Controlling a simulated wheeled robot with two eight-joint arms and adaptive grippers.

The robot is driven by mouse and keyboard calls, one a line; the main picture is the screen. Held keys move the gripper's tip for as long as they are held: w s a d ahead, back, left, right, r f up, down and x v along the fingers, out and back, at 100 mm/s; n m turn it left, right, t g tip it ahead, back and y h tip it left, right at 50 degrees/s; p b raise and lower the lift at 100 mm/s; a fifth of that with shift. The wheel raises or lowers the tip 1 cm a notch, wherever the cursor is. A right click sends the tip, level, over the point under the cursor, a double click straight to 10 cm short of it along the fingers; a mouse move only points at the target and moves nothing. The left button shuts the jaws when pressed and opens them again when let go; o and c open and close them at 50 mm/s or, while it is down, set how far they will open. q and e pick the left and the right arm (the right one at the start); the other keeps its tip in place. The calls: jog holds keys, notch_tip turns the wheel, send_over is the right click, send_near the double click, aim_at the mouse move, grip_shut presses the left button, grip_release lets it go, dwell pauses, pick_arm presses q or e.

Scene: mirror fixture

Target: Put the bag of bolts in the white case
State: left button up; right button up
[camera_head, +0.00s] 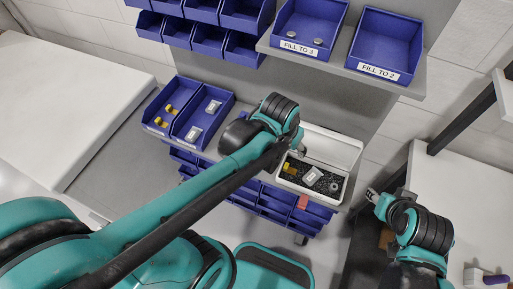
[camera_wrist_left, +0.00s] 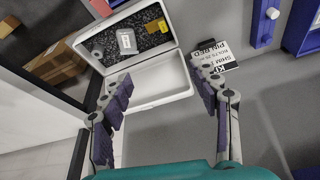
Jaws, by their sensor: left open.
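The white case (camera_head: 347,183) stands open on the grey bench, lid raised at the back. It also shows in the left wrist view (camera_wrist_left: 178,98). On its dark foam lie a pale labelled packet (camera_head: 311,174), a yellow piece (camera_head: 289,168) and small round parts. Similar pale packets (camera_head: 213,106) lie in a blue bin at left; I cannot read which holds bolts. My left gripper (camera_wrist_left: 165,82) is open and empty, its fingers spread before the case's lid side. In the head view its arm partly hides it. My right gripper (camera_head: 375,197) is right of the case; its opening is unclear.
Yellow parts (camera_head: 166,110) lie in the leftmost blue bin. A shelf above holds blue bins labelled "FILL TO 3" (camera_head: 299,48) and "FILL TO 2" (camera_head: 379,72). A printed card (camera_wrist_left: 218,57) shows beside the right finger in the wrist view. Cardboard boxes (camera_wrist_left: 48,62) are below.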

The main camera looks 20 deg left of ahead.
pick_arm(q)
jog(key=s+a+r+n+t, duration=0.2)
jog(key=s+a+r+t, duration=0.1)
jog(key=s+a, duration=0.3)
jog(key=shift+s+a+y, duration=0.4)
jog(key=shift+a, duration=0.5)
